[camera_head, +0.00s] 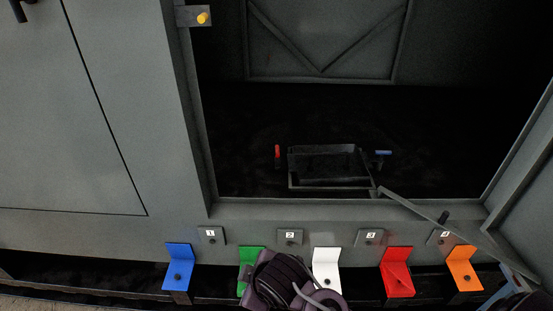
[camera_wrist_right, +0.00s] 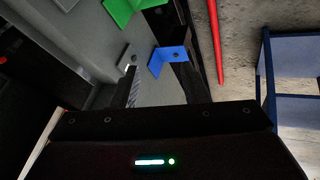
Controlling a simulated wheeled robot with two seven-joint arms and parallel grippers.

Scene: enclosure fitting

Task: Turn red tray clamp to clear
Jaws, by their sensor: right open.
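The red tray clamp (camera_head: 277,152) is a small upright red piece at the left side of the dark tray (camera_head: 325,187), inside the enclosure opening in the head view. A blue clamp (camera_head: 383,153) lies level at the tray's right side. My right gripper (camera_wrist_right: 158,78) is open and looks empty in the right wrist view, with its fingers toward the blue bracket (camera_wrist_right: 158,62). A dark arm part of mine shows at the bottom middle of the head view, clear of the tray. My left gripper does not show.
Several coloured brackets line the front ledge: blue (camera_head: 179,255), green (camera_head: 250,258), white (camera_head: 326,262), red (camera_head: 397,268), orange (camera_head: 464,266). Numbered tabs sit above them. A grey bar (camera_head: 435,215) slants across the opening's lower right. A yellow knob (camera_head: 202,18) is at upper left.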

